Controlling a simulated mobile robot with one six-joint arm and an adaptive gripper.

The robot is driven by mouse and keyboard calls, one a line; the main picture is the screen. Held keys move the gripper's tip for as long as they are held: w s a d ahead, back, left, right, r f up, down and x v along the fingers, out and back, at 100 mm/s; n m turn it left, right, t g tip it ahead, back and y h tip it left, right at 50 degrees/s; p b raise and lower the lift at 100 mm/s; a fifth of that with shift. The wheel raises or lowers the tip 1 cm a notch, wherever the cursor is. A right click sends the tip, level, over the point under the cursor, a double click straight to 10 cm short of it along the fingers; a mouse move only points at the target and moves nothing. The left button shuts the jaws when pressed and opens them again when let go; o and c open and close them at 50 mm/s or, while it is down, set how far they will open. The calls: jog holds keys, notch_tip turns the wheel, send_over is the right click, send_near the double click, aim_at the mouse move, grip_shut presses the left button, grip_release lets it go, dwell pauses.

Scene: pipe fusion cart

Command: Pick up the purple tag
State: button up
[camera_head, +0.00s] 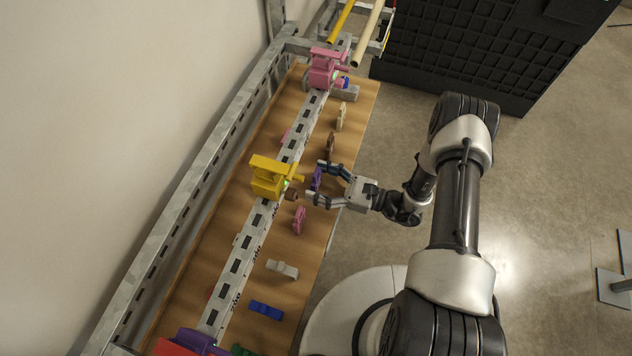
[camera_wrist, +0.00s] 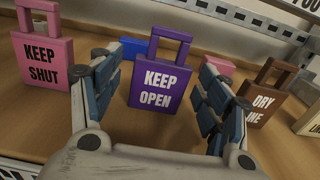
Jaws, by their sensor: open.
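The purple tag (camera_wrist: 160,86) reads "KEEP OPEN" and stands upright on the wooden shelf, its handle on top. In the wrist view it is centred between the two fingers of my gripper (camera_wrist: 160,100), which is open and empty, with a gap on each side. In the head view the purple tag (camera_head: 316,178) is a small shape between the fingertips of my gripper (camera_head: 315,181), near the yellow valve. I cannot tell whether either finger touches it.
A pink "KEEP SHUT" tag (camera_wrist: 43,62) stands left and a brown tag (camera_wrist: 266,100) right, both close to the fingers. A blue block (camera_wrist: 132,48) lies behind. The yellow valve (camera_head: 268,178) sits on the perforated rail (camera_head: 246,238). Grey (camera_head: 283,269) and blue (camera_head: 266,310) tags lie nearer.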

jog(key=shift+w+a, duration=0.2)
jog(key=shift+a, duration=0.35)
jog(key=shift+c, duration=0.5)
jog(key=c, duration=0.8)
